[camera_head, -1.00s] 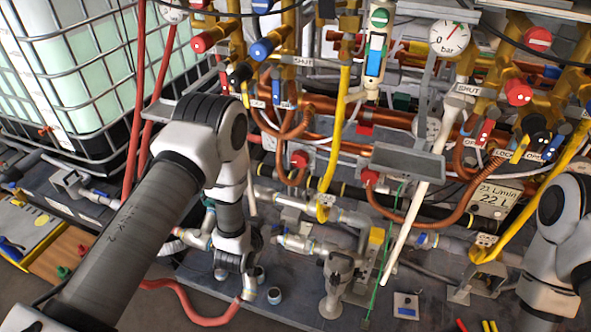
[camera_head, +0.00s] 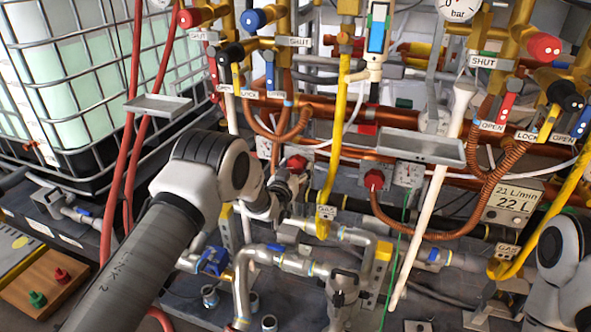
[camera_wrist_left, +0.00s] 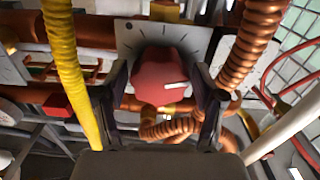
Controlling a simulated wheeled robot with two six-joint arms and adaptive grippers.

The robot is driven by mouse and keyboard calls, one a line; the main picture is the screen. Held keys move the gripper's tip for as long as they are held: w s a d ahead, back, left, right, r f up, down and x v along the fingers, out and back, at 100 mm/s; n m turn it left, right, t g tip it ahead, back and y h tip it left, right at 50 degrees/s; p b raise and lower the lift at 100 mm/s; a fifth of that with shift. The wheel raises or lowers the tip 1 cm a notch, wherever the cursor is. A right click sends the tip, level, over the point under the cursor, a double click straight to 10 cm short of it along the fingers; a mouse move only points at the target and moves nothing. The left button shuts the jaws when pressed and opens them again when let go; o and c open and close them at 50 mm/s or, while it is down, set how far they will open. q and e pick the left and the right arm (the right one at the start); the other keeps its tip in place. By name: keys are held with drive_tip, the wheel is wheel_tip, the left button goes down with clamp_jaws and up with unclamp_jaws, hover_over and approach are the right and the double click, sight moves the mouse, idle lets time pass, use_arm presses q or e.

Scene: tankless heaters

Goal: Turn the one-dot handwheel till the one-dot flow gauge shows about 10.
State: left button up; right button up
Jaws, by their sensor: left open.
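A red knob (camera_head: 297,163) sits low on the copper pipework, left of the middle in the head view. In the left wrist view the red knob (camera_wrist_left: 160,77) has a white pointer mark and a pale plate with dark ticks behind it. My left gripper (camera_head: 284,183) is open, with one finger on each side of this knob; whether they touch it I cannot tell. A second red knob (camera_head: 373,180) is to the right, beside a small round gauge (camera_head: 408,173). I cannot make out any dot marks. My right gripper is out of view.
A yellow pipe (camera_wrist_left: 66,70) and corrugated copper hoses (camera_wrist_left: 250,45) run close to my left gripper. A grey tray (camera_head: 421,147) and a white slanted pipe (camera_head: 432,190) are to its right. A display (camera_head: 513,203) appears to read 21 L/min and 22 L.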

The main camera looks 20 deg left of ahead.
use_arm(q)
drive_tip(key=c, duration=0.9)
drive_tip(key=shift+o, duration=0.2)
drive_tip(key=n, duration=0.4)
drive_tip(key=shift+n, duration=0.4)
drive_tip(key=o, duration=0.9)
drive_tip(key=shift+c, duration=0.2)
drive_tip(key=s, duration=1.2)
drive_tip(key=shift+a, duration=0.15)
